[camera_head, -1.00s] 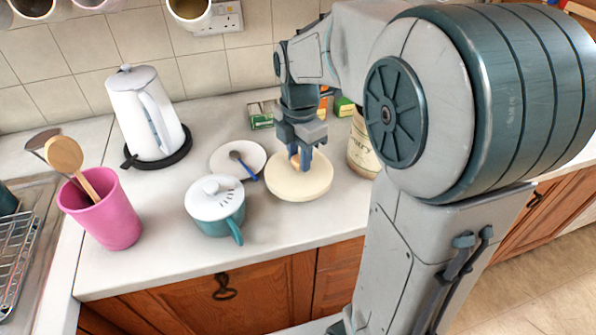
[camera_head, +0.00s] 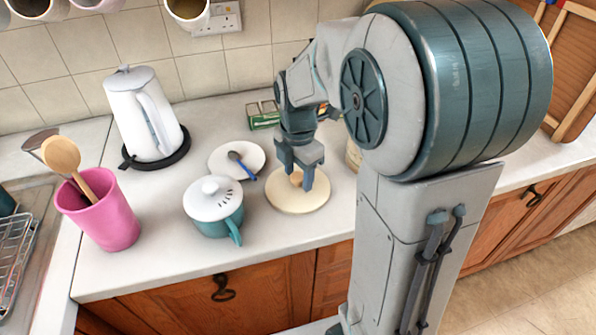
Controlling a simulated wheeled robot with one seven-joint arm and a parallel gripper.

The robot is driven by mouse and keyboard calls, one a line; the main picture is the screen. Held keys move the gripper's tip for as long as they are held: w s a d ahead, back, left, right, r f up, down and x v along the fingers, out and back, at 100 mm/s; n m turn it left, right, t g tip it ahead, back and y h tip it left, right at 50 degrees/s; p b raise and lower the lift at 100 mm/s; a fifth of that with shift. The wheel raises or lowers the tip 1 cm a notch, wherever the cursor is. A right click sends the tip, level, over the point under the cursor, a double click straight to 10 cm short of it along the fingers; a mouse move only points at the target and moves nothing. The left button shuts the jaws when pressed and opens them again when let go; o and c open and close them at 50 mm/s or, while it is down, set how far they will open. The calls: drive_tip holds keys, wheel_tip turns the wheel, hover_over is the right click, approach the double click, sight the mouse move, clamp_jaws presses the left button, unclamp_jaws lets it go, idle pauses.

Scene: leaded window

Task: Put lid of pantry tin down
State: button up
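The lid of the pantry tin (camera_head: 288,204) is a round cream disc with a small knob (camera_head: 296,178) on top. It lies flat at the worktop, right of the teal sugar pot, and appears to rest on it. My gripper (camera_head: 297,181) points down over the lid, with its two fingers on either side of the knob. I cannot tell whether the fingers press on the knob or stand a little apart from it. The cream pantry tin (camera_head: 353,155) stands behind to the right, mostly hidden by my arm.
A teal pot with a white lid (camera_head: 214,208) stands close left of the tin lid. A white saucer with a spoon (camera_head: 228,160) lies behind it. Worktop in front is clear.

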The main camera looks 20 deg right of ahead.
sight(298, 176)
wheel_tip(298, 176, up, 12)
drive_tip(key=s+f+m+t, duration=0.1)
drive_tip(key=s+f+m, duration=0.2)
drive_tip(key=s+m, duration=0.4)
drive_tip(key=s+f+m+t, duration=0.1)
drive_tip(key=s+f+m, duration=0.3)
drive_tip(key=m, duration=1.1)
drive_tip(key=s+p, duration=0.1)
drive_tip(key=s, duration=0.1)
drive_tip(key=shift+s+m+t, duration=0.3)
drive_tip(key=shift+s+t, duration=0.05)
drive_tip(key=shift+t, duration=0.05)
